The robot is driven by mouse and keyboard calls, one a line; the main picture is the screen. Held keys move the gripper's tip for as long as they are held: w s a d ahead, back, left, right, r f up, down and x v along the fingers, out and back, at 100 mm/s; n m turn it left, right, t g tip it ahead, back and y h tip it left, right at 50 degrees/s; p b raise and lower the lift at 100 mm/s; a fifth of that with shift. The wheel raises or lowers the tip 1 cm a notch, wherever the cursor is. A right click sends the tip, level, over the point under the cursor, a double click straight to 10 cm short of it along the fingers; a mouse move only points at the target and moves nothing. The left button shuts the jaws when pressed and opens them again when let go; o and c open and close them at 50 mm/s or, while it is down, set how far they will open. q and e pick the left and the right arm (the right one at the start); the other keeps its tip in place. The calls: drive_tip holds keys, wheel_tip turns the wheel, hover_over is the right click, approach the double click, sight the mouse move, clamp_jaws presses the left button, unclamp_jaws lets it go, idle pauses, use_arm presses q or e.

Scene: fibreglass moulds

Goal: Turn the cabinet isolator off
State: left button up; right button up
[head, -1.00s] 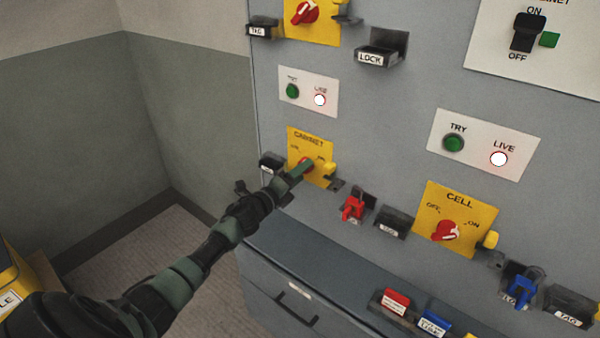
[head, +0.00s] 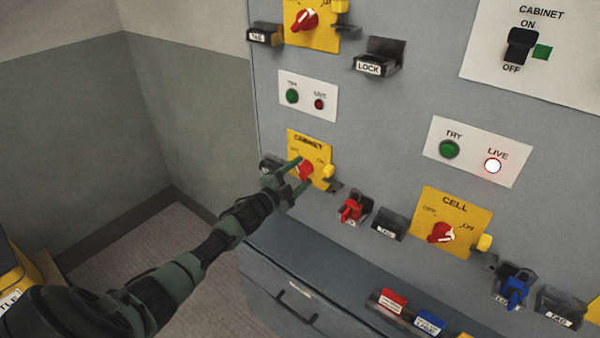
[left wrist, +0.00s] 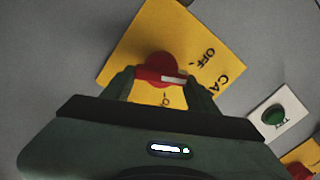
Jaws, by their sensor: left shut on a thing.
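The yellow CABINET isolator plate (head: 322,150) is on the grey panel, with a red knob (head: 306,169) in its middle. My left gripper (head: 292,176) is at this knob, one finger on each side, shut on it. In the left wrist view the red knob (left wrist: 157,68) sits between the fingers (left wrist: 162,84). Its white mark points right, towards the side with the OFF lettering; the other lettering is partly hidden by the gripper. Above the plate, the CABINET live lamp (head: 319,104) is dark red and unlit, beside a green try button (head: 292,96). My right gripper is not in view.
A CELL isolator (head: 441,233) is to the right, its LIVE lamp (head: 493,166) lit. A black CABINET switch (head: 521,44) is at upper right. A red lock (head: 352,208) and tag holders jut out beside the isolator. A grey ledge (head: 300,255) runs below.

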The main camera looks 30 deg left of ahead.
use_arm(q)
drive_tip(key=shift+a+n+p, duration=0.1)
drive_tip(key=shift+n+p, duration=0.2)
drive_tip(key=shift+n, duration=1.4)
drive_tip(key=o, duration=1.4)
drive_tip(key=shift+s+a+b, duration=0.15)
drive_tip(key=shift+s+b, duration=0.15)
drive_tip(key=shift+s, duration=1.7)
drive_tip(key=shift+s+a+b, duration=0.15)
drive_tip(key=shift+s+b, duration=0.1)
drive_tip(key=shift+s, duration=1.7)
